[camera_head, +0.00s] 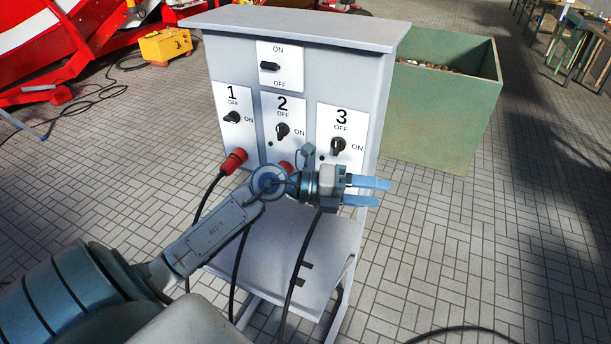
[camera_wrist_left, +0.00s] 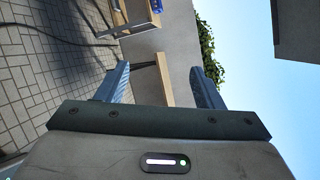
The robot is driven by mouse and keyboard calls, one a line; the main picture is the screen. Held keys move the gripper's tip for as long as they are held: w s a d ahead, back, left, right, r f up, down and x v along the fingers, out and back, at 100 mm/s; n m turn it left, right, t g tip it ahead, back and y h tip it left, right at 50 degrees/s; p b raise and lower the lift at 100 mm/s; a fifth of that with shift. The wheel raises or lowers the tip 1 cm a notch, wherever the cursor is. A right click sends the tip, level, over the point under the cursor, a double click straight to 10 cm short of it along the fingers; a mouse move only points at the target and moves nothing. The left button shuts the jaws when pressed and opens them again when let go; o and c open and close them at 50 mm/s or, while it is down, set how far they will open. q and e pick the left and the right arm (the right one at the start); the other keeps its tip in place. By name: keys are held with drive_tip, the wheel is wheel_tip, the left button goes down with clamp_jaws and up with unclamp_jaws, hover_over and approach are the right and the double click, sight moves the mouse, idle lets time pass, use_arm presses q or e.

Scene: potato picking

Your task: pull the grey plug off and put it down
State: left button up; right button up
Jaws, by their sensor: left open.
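The control box (camera_head: 295,50) has numbered switches 1, 2 and 3. No grey plug can be made out; the area under switch 3 is hidden behind my left wrist and gripper. A black cable (camera_head: 303,250) comes down from behind the wrist there. My left gripper (camera_head: 385,191) is open and empty in front of the box's lower right side, fingers pointing right. The wrist view shows the open fingers (camera_wrist_left: 162,85) with nothing between them. My right gripper is not in view.
A red plug (camera_head: 233,161) sits under switch 1; another red plug (camera_head: 286,168) under switch 2 is partly hidden by my wrist. A grey sloped shelf (camera_head: 275,265) lies below. A green crate (camera_head: 440,120) stands behind right. The paved floor at right is mostly clear.

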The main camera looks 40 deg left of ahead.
use_arm(q)
drive_tip(key=w+a+f+g+y, duration=0.1)
drive_tip(key=a+f+g+y, duration=0.15)
drive_tip(key=a+y, duration=0.45)
drive_tip(key=w+a+f+g+y, duration=0.15)
drive_tip(key=a+f+y, duration=0.25)
drive_tip(key=a, duration=0.6)
drive_tip(key=shift+y, duration=0.3)
drive_tip(key=p+x, duration=0.1)
drive_tip(key=x, duration=0.1)
drive_tip(key=p+x, duration=0.1)
drive_tip(key=x, duration=0.2)
drive_tip(key=s+p+x, duration=0.1)
drive_tip(key=p+x, duration=0.1)
drive_tip(key=x, duration=0.1)
drive_tip(key=shift+w+d+f, duration=0.15)
drive_tip(key=shift+d+f, duration=0.1)
drive_tip(key=shift+f, duration=0.05)
drive_tip(key=shift+w+d+f, duration=0.1)
drive_tip(key=shift+w+f, duration=0.2)
drive_tip(key=shift+f, duration=0.4)
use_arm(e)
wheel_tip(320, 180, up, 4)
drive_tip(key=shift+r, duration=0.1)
use_arm(q)
drive_tip(key=shift+c, duration=0.4)
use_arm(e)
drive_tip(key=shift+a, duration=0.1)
